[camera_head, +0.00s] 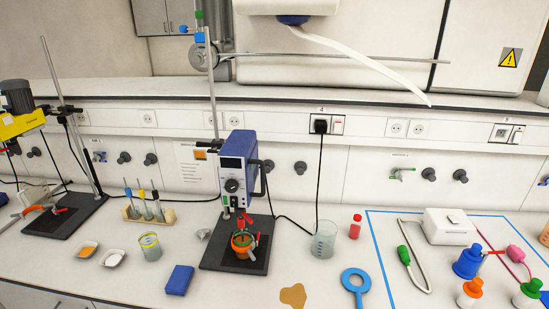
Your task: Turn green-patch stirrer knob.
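A stirrer with a blue and grey housing (237,150) is mounted on a stand in the middle of the bench. A round dark knob (232,185) with a lighter centre is on its front face, below a small dark display. A small green spot (226,212) shows just under the housing; I cannot tell whether it is the green patch. An orange vessel (243,242) stands below the stirrer on the black base plate (212,262). A second, yellow stirrer (20,125) with a dark motor is at the far left. Neither of my grippers is in view.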

